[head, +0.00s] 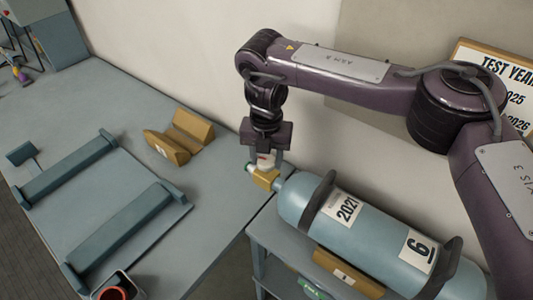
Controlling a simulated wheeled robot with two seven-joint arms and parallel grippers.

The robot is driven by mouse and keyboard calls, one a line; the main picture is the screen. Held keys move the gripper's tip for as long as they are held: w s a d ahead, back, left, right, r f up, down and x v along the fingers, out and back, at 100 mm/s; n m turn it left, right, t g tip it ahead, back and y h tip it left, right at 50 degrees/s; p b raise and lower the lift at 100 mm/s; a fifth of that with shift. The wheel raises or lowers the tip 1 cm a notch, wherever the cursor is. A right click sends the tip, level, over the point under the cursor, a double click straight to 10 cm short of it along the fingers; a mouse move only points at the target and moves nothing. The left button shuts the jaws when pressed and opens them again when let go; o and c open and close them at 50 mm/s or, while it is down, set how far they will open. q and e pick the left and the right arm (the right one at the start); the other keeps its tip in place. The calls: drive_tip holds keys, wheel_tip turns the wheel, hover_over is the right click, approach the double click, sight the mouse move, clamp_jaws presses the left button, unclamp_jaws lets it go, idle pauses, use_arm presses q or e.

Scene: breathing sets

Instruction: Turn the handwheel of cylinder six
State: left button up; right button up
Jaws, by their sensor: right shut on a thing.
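Cylinder six (375,240) is a light blue cylinder lying on its side at the lower right, with labels reading "2021" and "6". Its brass valve (266,178) points left. The handwheel (265,161), a small pale and red piece, shows on top of the valve, partly hidden by my fingers. My right gripper (265,158) points down over the valve, with its fingers on either side of the handwheel and shut on it. My left gripper is not in view.
Dark straps hold the cylinder over a wooden cradle (340,275) on a grey-blue stand. An empty wooden block (180,137) and a grey frame with two rails (70,170) rest on the left bench. A "TEST YEAR" board (505,75) is on the wall.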

sight(266, 159)
drive_tip(key=shift+w+r+m+p, duration=0.15)
drive_tip(key=shift+m+p, duration=0.35)
drive_tip(key=shift+m, duration=0.7)
drive_tip(key=o, duration=1)
wheel_tip(266, 159, up, 8)
drive_tip(key=shift+f, duration=0.2)
